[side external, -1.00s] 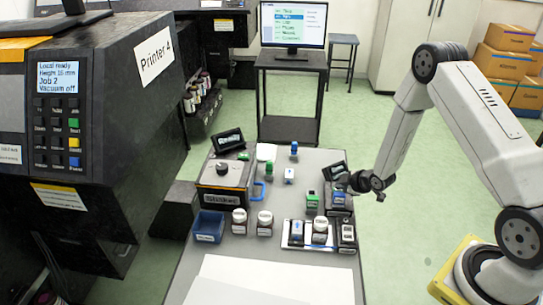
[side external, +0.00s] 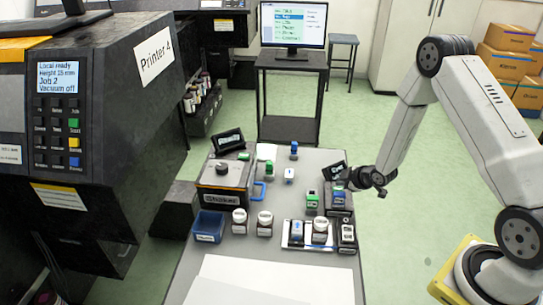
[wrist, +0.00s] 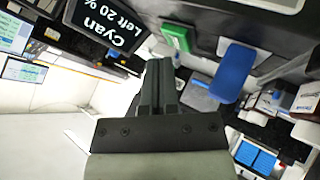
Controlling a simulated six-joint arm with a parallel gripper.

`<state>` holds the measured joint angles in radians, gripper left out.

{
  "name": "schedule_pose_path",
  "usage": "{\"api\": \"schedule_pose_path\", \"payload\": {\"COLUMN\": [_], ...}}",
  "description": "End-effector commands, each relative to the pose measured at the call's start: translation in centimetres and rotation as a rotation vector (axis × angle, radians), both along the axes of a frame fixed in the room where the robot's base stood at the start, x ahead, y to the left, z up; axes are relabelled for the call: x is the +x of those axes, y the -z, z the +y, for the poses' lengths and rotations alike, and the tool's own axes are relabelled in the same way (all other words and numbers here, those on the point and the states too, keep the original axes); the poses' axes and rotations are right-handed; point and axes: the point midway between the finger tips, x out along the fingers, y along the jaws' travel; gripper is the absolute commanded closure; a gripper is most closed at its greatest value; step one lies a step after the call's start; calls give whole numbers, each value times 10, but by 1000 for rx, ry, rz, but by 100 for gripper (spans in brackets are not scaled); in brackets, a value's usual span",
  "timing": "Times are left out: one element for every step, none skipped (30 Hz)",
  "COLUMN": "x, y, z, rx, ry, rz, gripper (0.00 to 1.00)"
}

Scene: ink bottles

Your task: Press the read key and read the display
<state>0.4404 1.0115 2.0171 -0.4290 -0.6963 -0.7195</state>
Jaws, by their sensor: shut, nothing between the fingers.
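A small dark display (side external: 335,171) stands tilted on the reader (side external: 341,212) at the right edge of the table. In the wrist view the display (wrist: 106,24) reads "Cyan, Left 20 %" in white letters. A blue piece (wrist: 233,72) and a green piece (wrist: 177,37) show beside the dark reader body; I cannot tell whether either is the read key. My gripper (side external: 356,181) is just right of the display, above the reader. In the wrist view my gripper (wrist: 159,68) has its fingers together with nothing between them.
A green-topped cartridge (side external: 312,200) stands left of the reader. White sheets cover the front. Printer 4 (side external: 105,110) rises at the left.

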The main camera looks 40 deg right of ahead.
Motion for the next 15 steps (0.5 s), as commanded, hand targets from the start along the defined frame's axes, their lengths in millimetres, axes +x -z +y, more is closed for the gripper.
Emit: {"api": "schedule_pose_path", "payload": {"x": [0, 0, 0, 0, 0, 0, 0, 0, 0, 0, 0, 0, 0, 0, 0], "y": [0, 0, 0, 0, 0, 0, 0, 0, -1, -1, -2, -3, -4, -6, -8], "z": [0, 0, 0, 0, 0, 0, 0, 0, 0, 0, 0, 0, 0, 0, 0], "rx": [0, 0, 1, 0, 0, 0, 0, 0, 0, 0, 0, 0, -1, -1, -1], "ry": [0, 0, -1, 0, 0, 0, 0, 0, 0, 0, 0, 0, -1, -1, -1], "rz": [0, 0, 1, 0, 0, 0, 0, 0, 0, 0, 0, 0, 0, 0, 0], "gripper": [100, 100, 100, 100, 100, 100, 100, 100, 100, 100, 100, 100, 100, 100, 100]}}
